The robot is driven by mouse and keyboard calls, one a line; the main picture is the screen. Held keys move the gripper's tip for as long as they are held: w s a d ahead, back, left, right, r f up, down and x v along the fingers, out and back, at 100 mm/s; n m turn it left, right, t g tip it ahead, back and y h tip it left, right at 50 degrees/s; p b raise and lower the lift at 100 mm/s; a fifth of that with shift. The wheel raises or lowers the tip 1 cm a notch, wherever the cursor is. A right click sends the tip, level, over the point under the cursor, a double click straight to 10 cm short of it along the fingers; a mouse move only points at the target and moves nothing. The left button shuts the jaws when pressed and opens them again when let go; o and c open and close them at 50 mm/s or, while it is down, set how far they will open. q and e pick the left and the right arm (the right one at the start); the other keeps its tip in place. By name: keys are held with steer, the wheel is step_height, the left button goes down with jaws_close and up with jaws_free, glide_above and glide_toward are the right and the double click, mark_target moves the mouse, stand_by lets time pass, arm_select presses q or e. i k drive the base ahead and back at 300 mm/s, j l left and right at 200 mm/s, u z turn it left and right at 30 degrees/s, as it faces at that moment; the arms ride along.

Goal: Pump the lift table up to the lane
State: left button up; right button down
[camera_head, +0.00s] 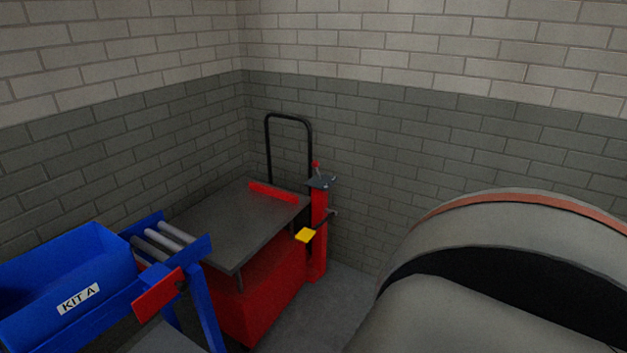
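The lift table stands in the room's corner. Its grey top (232,226) sits above a red base (262,300), with a red bar (273,192) along the far edge of the top. A black push handle (288,117) rises behind it. A red post (319,235) stands at its right side, with a yellow pedal-like part (306,235) on a dark arm beside it. A blue roller lane (165,238) ends near the left edge of the top. Whether the two are level is hard to tell. Neither of my grippers is in view.
A blue bin (70,285) labelled KIT A sits on the lane at lower left, with a red plate (158,295) at the lane's side. A large grey rounded body (500,270) fills the lower right. Bare floor (335,305) shows between it and the table. Brick walls close the corner.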

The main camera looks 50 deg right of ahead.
mark_target(306, 234)
steer(key=l, duration=1.05)
steer(key=k+l, duration=0.1)
steer(key=l, duration=0.95)
steer(key=i+u, duration=0.05)
